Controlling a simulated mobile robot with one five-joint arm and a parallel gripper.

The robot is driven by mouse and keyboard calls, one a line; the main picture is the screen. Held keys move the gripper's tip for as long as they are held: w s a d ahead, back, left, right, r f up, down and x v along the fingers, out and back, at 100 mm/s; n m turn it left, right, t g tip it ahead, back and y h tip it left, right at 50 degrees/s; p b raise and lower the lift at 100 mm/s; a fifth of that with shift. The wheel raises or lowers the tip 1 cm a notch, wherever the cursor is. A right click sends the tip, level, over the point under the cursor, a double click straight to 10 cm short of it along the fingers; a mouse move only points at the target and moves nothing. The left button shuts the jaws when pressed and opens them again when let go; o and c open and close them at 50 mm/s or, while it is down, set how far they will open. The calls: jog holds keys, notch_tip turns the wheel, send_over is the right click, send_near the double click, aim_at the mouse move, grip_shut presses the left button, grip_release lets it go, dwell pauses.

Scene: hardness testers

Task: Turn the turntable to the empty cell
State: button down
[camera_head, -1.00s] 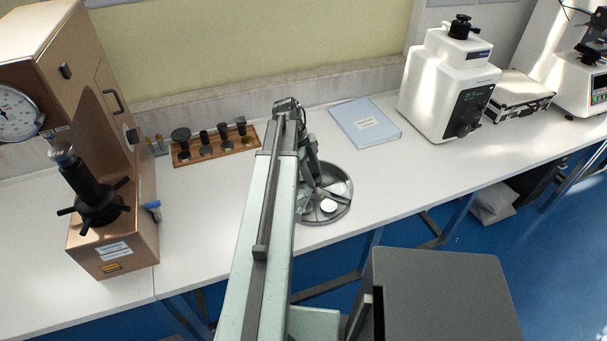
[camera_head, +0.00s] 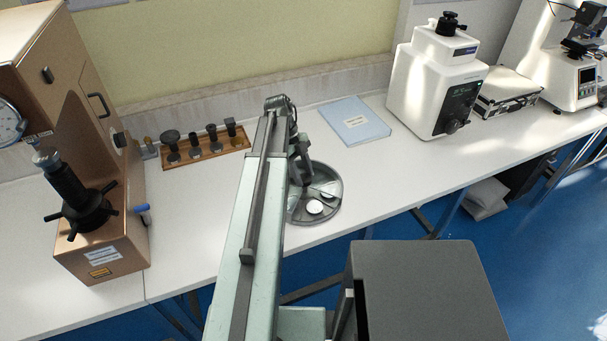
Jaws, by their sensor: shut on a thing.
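The turntable (camera_head: 335,208) is a round grey tray with dividers, lying on the white bench near its front edge. A bright round disc (camera_head: 315,207) lies in a front cell. My arm covers the turntable's left edge, so the cells there cannot be seen.
A blue folder (camera_head: 354,121) lies behind the turntable. A wooden rack (camera_head: 205,150) with several dark holders stands back left, beside a copper-coloured tester (camera_head: 105,245). Bench around the turntable is clear.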

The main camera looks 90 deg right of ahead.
jog(key=shift+a, duration=0.1)
jog(key=c, duration=0.8)
grip_release()
jog(key=shift+s, duration=0.1)
jog(key=p+v, duration=0.7)
jog(key=v, duration=0.1)
jog(key=shift+s, duration=0.1)
